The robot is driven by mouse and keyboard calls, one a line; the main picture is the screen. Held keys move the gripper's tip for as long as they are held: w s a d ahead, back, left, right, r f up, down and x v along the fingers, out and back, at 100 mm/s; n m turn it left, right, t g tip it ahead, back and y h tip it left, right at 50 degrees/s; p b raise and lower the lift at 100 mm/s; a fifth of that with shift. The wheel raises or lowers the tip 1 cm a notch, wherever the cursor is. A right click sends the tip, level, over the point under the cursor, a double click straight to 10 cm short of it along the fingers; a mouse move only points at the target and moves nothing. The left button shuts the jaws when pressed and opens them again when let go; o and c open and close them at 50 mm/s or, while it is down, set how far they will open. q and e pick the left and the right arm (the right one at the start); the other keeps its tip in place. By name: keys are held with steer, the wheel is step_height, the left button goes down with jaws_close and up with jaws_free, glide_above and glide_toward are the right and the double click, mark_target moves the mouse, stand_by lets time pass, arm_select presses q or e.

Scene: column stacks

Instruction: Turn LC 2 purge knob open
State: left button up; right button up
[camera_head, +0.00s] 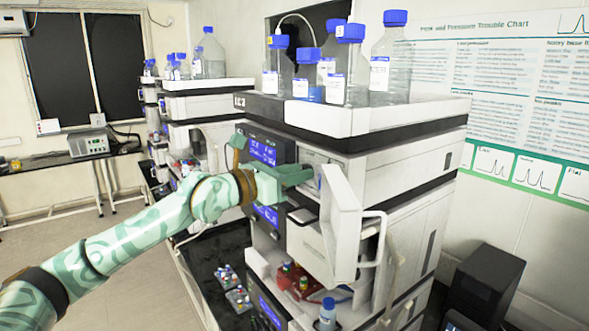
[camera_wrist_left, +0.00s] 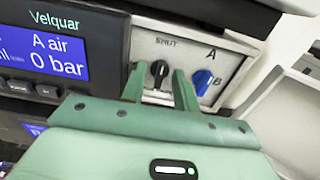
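The LC 2 stack (camera_head: 355,155) stands in the middle of the head view, with its label on the upper left edge. In the left wrist view, a black knob (camera_wrist_left: 158,74) sits on a pale panel under lettering that looks like "SHUT". Its pointer looks roughly upright. My left gripper (camera_wrist_left: 160,82) has one finger on each side of this knob, with small gaps visible; contact cannot be told. In the head view my left gripper (camera_head: 298,173) is at the front of the stack and hides the knob. My right gripper is in neither view.
A blue knob (camera_wrist_left: 203,79) marked A and B is just right of the fingers. A display (camera_wrist_left: 45,54) reads "A air 0 bar". A white door (camera_head: 341,220) stands open beside my gripper. Bottles (camera_head: 388,60) stand on top of the stack.

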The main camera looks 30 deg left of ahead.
arm_select(q)
jaws_close()
